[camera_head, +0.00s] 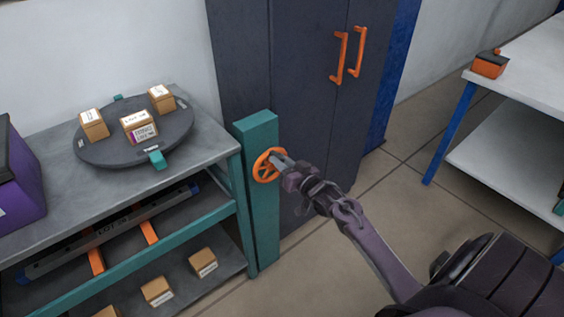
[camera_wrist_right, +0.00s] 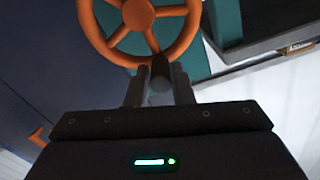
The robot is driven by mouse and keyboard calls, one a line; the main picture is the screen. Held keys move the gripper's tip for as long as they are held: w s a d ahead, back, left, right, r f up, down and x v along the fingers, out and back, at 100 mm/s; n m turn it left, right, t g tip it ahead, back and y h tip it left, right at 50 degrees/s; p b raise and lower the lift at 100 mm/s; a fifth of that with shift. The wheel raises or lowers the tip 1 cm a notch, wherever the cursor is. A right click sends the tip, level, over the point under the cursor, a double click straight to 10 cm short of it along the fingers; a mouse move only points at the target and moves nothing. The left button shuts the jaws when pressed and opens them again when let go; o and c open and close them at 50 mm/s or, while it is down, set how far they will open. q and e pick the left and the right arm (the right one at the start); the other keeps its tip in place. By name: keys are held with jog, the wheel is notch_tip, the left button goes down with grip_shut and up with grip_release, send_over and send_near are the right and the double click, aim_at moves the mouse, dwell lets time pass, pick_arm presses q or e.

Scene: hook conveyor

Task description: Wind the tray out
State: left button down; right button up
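An orange handwheel (camera_head: 267,166) is mounted on a teal post (camera_head: 258,190) at the right end of the grey workbench. In the right wrist view the wheel's rim and spokes (camera_wrist_right: 140,15) fill the top. My right gripper (camera_head: 277,161) is at the wheel. Its two fingers (camera_wrist_right: 160,82) stand close on either side of a dark grip (camera_wrist_right: 159,80) at the wheel's lower rim, and appear closed on it. A long grey tray (camera_head: 110,232) lies on orange rails under the bench top. My left gripper is out of view.
A round dark turntable (camera_head: 105,152) with small boxes stands on the bench (camera_head: 60,190), beside a purple bin (camera_head: 20,185). More boxes (camera_head: 203,262) lie on the lower shelf. A dark cabinet (camera_head: 300,60) stands behind; a white table (camera_head: 520,70) is at right.

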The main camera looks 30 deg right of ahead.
grip_shut()
jog(key=shift+a, duration=0.1)
